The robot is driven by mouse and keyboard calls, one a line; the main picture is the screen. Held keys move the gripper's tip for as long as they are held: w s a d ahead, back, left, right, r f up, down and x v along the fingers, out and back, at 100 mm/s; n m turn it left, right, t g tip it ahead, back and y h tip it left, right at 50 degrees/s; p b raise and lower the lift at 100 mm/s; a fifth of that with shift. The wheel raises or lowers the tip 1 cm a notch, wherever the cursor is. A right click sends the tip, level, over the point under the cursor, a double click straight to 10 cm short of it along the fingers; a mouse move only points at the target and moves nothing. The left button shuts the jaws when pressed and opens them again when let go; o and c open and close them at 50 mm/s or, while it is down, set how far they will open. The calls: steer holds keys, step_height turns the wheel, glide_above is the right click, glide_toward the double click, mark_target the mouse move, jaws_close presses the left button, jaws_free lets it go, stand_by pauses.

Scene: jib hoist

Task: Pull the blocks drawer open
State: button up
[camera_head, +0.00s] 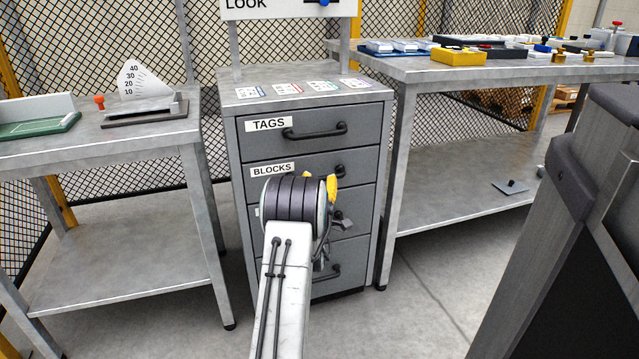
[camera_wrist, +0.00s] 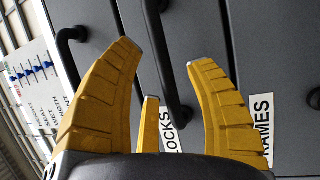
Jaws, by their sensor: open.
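The blocks drawer (camera_head: 318,160) is a grey front labelled BLOCKS, second from the top of the cabinet. It looks shut, level with the drawers around it. Its dark bar handle shows only at its right end (camera_head: 340,170) in the head view, the rest hidden behind my arm. In the wrist view the handle (camera_wrist: 168,70) runs between the fingertips of my gripper (camera_wrist: 165,56). My gripper has yellow fingers and is open, with fingers apart on either side of the handle. I cannot tell whether any finger touches it. In the head view a yellow finger (camera_head: 332,188) shows.
The tags drawer (camera_head: 300,145) is above, with its own handle (camera_head: 315,131). A frames label (camera_wrist: 261,120) marks the neighbouring drawer in the wrist view. Steel tables stand left (camera_head: 150,140) and right (camera_head: 400,70) of the cabinet.

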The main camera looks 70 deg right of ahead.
steer(key=shift+x, duration=1.35)
steer(key=shift+o, duration=0.4)
jaws_close()
